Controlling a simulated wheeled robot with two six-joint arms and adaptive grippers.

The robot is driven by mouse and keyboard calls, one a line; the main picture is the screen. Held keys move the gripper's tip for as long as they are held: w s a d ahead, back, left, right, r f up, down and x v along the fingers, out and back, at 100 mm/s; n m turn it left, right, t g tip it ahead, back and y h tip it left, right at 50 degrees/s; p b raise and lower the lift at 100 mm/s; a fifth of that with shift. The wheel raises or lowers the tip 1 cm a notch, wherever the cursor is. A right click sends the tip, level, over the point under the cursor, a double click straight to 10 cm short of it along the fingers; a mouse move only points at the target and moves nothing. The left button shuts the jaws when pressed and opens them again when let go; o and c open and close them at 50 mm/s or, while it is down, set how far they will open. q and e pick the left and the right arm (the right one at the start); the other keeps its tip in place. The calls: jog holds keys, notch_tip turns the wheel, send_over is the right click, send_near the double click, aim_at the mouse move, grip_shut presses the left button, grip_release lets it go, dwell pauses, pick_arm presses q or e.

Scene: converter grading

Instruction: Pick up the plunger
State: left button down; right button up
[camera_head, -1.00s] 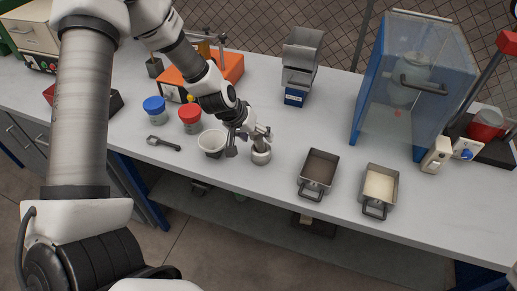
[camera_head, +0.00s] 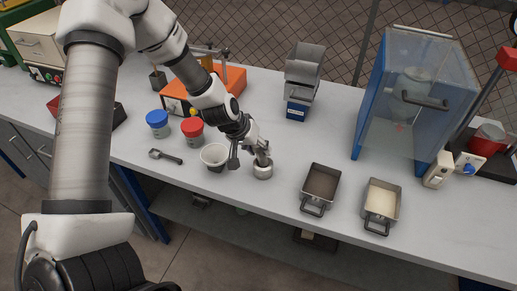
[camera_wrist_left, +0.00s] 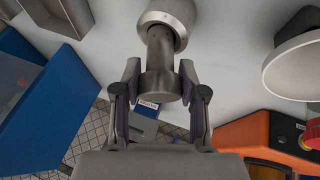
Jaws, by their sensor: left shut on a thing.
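The plunger (camera_wrist_left: 160,72) is a grey metal cylinder with a wider end. In the left wrist view it stands between the two fingers of my left gripper (camera_wrist_left: 158,98), which is shut on it. Its far end meets a round steel die (camera_wrist_left: 168,14). In the head view my left gripper (camera_head: 249,153) is just above the small steel cup-like die (camera_head: 263,171) on the bench. The plunger is mostly hidden there by the fingers, and I cannot tell how deep it sits in the die. My right gripper is not in view.
A white cup (camera_head: 214,155) stands close left of the gripper, with red-lidded (camera_head: 193,131) and blue-lidded (camera_head: 158,123) jars behind. Two metal trays, one dark (camera_head: 320,185) and one pale (camera_head: 382,203), sit to the right. A blue-framed glass cabinet (camera_head: 418,95) stands at back right.

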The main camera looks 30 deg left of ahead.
pick_arm(q)
jog(key=r+p, duration=0.1)
jog(key=s+r+p, duration=0.1)
jog(key=r, duration=0.1)
jog(key=shift+d+r+p, duration=0.1)
jog(key=shift+r+p, duration=0.15)
jog(key=shift+p, duration=0.15)
jog(key=s+d+p, duration=0.2)
jog(key=s+p, duration=0.2)
jog(key=s, duration=0.8)
notch_tip(320, 180, up, 3)
jog(key=m+p, duration=0.4)
jog(key=m, duration=0.3)
send_over(257, 147)
jog(key=d, duration=0.1)
jog(key=shift+w+r, duration=0.1)
jog(key=shift+w, duration=0.35)
jog(key=shift+d+y, duration=0.2)
jog(key=shift+y, duration=0.1)
jog(key=shift+b, duration=0.35)
jog(key=shift+s+a+f+b, duration=0.1)
jog(key=shift+s+f+b, duration=0.05)
jog(key=shift+f+b, duration=0.55)
notch_tip(257, 147, down, 2)
jog(key=shift+f+b, duration=0.1)
jog(key=shift+b, duration=0.75)
jog(key=shift+f+b, duration=0.7)
